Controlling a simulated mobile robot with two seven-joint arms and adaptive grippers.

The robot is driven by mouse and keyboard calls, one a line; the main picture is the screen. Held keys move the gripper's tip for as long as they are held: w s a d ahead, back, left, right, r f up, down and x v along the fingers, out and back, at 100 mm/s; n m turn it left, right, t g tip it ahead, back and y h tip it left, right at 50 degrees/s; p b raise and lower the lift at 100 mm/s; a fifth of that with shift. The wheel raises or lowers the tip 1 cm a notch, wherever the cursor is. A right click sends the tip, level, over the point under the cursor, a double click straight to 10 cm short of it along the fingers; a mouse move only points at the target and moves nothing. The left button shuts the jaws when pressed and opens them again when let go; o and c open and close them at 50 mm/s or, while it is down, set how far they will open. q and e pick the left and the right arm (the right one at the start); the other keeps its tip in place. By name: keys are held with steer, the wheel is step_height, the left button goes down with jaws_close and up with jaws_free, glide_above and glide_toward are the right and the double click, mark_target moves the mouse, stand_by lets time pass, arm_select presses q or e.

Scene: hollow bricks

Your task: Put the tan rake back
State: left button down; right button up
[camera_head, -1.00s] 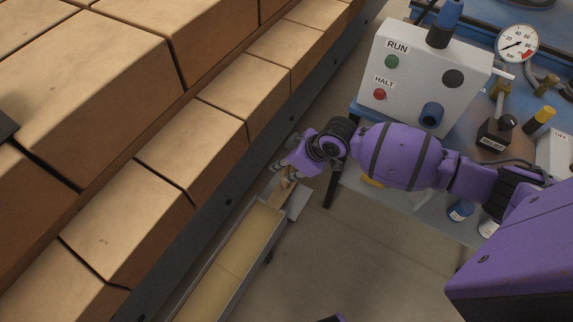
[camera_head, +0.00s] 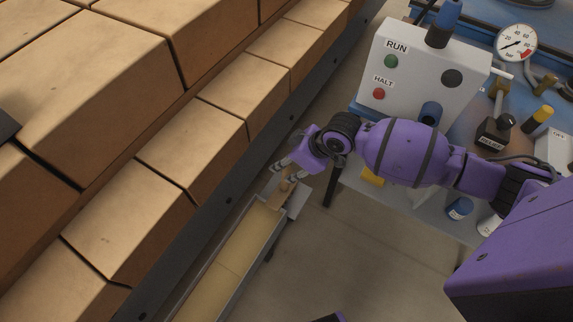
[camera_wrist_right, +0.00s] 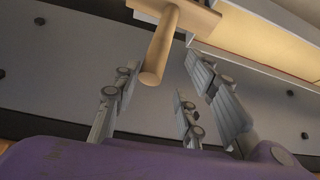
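The tan rake (camera_head: 277,195) lies at the upper end of a long metal trough (camera_head: 272,228), on a small grey plate (camera_head: 297,203). In the right wrist view the rake (camera_wrist_right: 160,48) shows its round handle pointing toward my gripper and its flat head at the top edge. My right gripper (camera_head: 285,172) is just above the handle end in the head view. In the wrist view its fingers (camera_wrist_right: 163,85) are spread on either side of the handle end, with gaps visible.
Stacked tan bricks (camera_head: 193,150) fill the left on a dark rail. A control box (camera_head: 425,70) with RUN and HALT buttons stands on a blue bench behind my right arm. A gauge (camera_head: 515,43) and bottles (camera_head: 459,208) are near. The floor right of the trough is clear.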

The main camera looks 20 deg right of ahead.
steer(key=p+v, duration=0.2)
steer(key=v, duration=0.8)
steer(key=shift+r, duration=0.2)
steer(key=shift+s+d, duration=0.1)
steer(key=shift+d, duration=0.05)
steer(key=s+a+f+m+t, duration=0.1)
steer(key=s+a+f+m, duration=0.15)
steer(key=s+f, duration=0.55)
steer(key=s+a+f+m, duration=0.2)
steer(key=s+a+f, duration=0.15)
steer(key=s, duration=0.75)
steer(key=s+d+m+h, duration=0.2)
steer(key=s, duration=0.7)
steer(key=s+d+f+m+h, duration=0.1)
steer(key=s+d+m+h, duration=0.1)
steer(key=s, duration=0.8)
steer(key=shift+s+d+f+t, duration=0.25)
steer(key=shift+d+f+t, duration=0.15)
steer(key=shift+d, duration=0.25)
